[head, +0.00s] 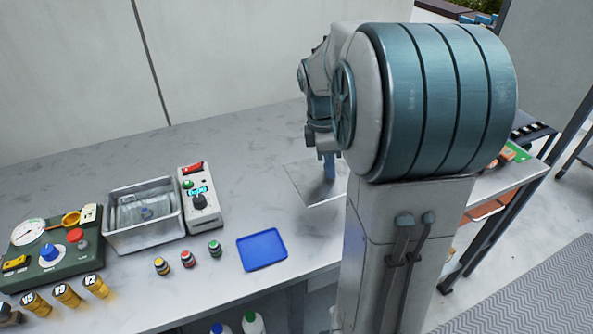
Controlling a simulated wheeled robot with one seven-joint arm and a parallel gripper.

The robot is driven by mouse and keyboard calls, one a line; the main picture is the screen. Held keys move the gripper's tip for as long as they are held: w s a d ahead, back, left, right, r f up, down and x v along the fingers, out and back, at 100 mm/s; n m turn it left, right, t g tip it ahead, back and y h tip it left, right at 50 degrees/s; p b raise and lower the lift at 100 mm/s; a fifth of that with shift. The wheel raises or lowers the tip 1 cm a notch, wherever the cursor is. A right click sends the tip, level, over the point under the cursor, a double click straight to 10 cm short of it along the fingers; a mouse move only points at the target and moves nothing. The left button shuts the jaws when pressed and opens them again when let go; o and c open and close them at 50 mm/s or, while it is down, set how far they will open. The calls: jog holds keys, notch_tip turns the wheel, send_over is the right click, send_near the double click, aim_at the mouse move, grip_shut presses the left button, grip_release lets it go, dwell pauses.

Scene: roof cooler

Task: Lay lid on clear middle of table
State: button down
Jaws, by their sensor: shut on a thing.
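The lid (302,187) is a thin, pale, see-through square panel over the right-middle part of the marble-like table (258,133). It lies flat on the table or just above it; I cannot tell which. My gripper (329,172) points down at the lid and is shut on it. My arm hides the lid's right part, and the exact grip point is too small to make out.
Left of the lid are an open metal bath (115,243), a white control box (201,212), several small capped vials (188,259) and a blue tray (262,250). A green gauge panel (50,268) stands far left. The table behind is bare.

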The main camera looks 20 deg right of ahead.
aim_at(301, 161)
jog(key=w+a+f, duration=0.1)
jog(key=w+f, duration=0.1)
jog(key=w, duration=0.1)
jog(key=w+a+f, duration=0.1)
jog(key=w, duration=0.1)
jog(key=w+a+f, duration=0.1)
jog(key=w+f, duration=0.1)
jog(key=w, duration=0.1)
jog(key=shift+w+a+f+p, duration=0.1)
jog(key=shift+w+f+p, duration=0.2)
jog(key=shift+w, duration=0.05)
jog(key=shift+f, duration=1.95)
jog(key=shift+f, duration=0.15)
jog(key=c, duration=1.2)
grip_release()
